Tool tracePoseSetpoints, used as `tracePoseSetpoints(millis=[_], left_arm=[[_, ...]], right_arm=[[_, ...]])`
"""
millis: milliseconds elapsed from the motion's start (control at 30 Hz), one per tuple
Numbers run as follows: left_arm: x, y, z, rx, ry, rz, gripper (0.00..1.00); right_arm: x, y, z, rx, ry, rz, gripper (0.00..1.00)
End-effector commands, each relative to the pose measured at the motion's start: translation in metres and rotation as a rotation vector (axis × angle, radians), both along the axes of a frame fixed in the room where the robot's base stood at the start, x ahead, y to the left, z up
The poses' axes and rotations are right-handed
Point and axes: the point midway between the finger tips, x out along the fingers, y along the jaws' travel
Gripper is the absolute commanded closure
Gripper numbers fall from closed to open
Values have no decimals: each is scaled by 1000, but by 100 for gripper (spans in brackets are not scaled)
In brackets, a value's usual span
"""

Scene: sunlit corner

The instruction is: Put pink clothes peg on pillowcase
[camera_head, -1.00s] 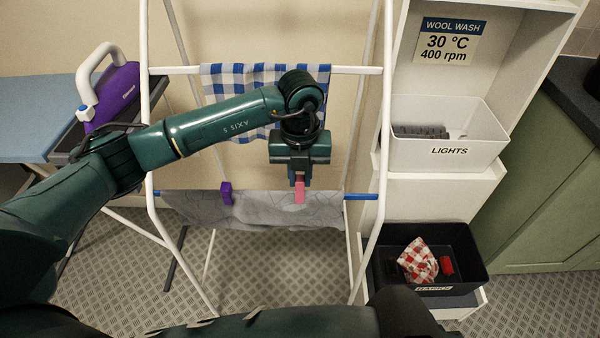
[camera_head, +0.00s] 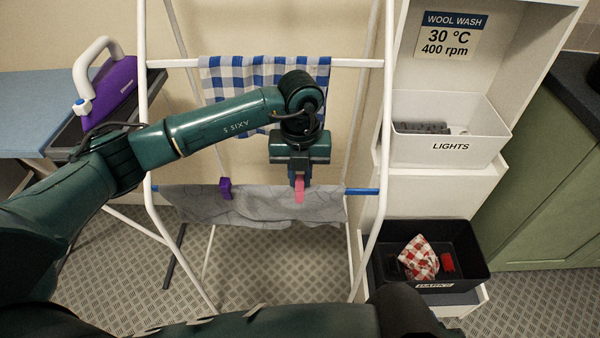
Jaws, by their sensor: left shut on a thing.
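The pink clothes peg (camera_head: 299,194) is held in my left gripper (camera_head: 299,180), which points down over the lower rail of the drying rack. The grey pillowcase (camera_head: 262,208) hangs over that rail. The peg overlaps the pillowcase's upper edge toward its right side; I cannot tell whether it grips the cloth. A purple peg (camera_head: 225,189) sits on the pillowcase's upper edge further left. My right gripper is not visible; a dark arm part of mine crosses the bottom of the view.
A blue checked cloth (camera_head: 225,82) hangs on the upper rail of the white rack (camera_head: 382,130), behind my left arm. A shelf at right holds a white LIGHTS bin (camera_head: 450,148) and a black bin (camera_head: 470,288) with a red checked cloth (camera_head: 419,258). A purple iron (camera_head: 112,90) stands at left.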

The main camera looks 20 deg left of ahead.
Motion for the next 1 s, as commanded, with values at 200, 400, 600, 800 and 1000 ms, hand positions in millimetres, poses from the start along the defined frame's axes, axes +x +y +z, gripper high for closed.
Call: tracePoseSetpoints(millis=[200,400,600,800,1000], left_arm=[[0,0,0,0,0,0,72],[0,0,0,0,0,0,57],[0,0,1,0,-1,0,57],[0,0,13,0,-1,0,57],[0,0,34,0,-2,0,57]], right_arm=[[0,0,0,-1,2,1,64],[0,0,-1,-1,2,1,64],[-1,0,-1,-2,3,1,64],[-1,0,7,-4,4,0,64],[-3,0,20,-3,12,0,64]])
